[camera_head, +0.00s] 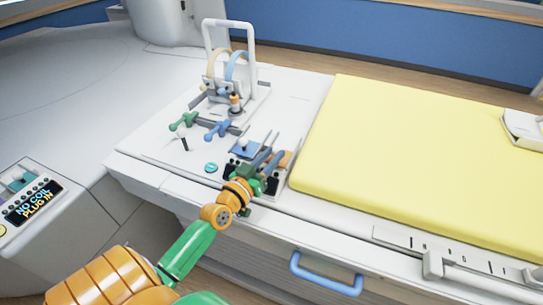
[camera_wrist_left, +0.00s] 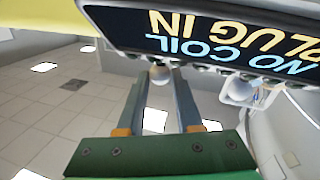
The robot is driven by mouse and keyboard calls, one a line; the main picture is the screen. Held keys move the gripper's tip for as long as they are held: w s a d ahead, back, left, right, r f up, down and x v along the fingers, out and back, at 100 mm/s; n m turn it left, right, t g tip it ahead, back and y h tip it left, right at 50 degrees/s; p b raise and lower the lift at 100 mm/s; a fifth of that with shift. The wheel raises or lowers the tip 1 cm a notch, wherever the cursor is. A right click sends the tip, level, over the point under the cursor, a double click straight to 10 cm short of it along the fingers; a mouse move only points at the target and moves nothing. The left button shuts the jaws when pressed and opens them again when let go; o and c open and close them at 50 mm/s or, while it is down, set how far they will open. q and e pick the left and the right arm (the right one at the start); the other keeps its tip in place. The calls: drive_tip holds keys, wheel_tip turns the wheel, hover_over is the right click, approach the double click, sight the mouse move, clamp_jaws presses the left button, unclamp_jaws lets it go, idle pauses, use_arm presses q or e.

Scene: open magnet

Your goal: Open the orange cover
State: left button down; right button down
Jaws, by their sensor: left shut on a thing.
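The orange cover (camera_head: 287,158) shows as a small orange patch on the patient table's end, mostly hidden behind my left gripper's fingers. My left gripper (camera_head: 271,157) reaches over it from the front. The knob appears to be the cover's handle, but the cover itself cannot be made out there. Whether the cover is raised cannot be told. My right gripper is not in view.
A yellow mattress (camera_head: 400,150) lies to the right. A dark display panel (camera_wrist_left: 215,32) hangs close above the fingers in the wrist view.

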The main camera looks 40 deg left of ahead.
sight(277, 149)
use_arm(q)
drive_tip(key=shift+w+f, duration=0.1)
idle(0.7)
drive_tip(key=w, duration=0.1)
drive_tip(key=w+b, duration=0.1)
drive_tip(key=w, duration=0.1)
drive_tip(key=shift+w+a, duration=0.1)
drive_tip(key=shift+a, duration=0.3)
drive_tip(key=c, duration=0.8)
unclamp_jaws()
drive_tip(key=shift+c, duration=0.2)
drive_tip(key=shift+o, duration=1.3)
drive_tip(key=shift+s+d, duration=0.15)
drive_tip(key=shift+s, duration=3.4)
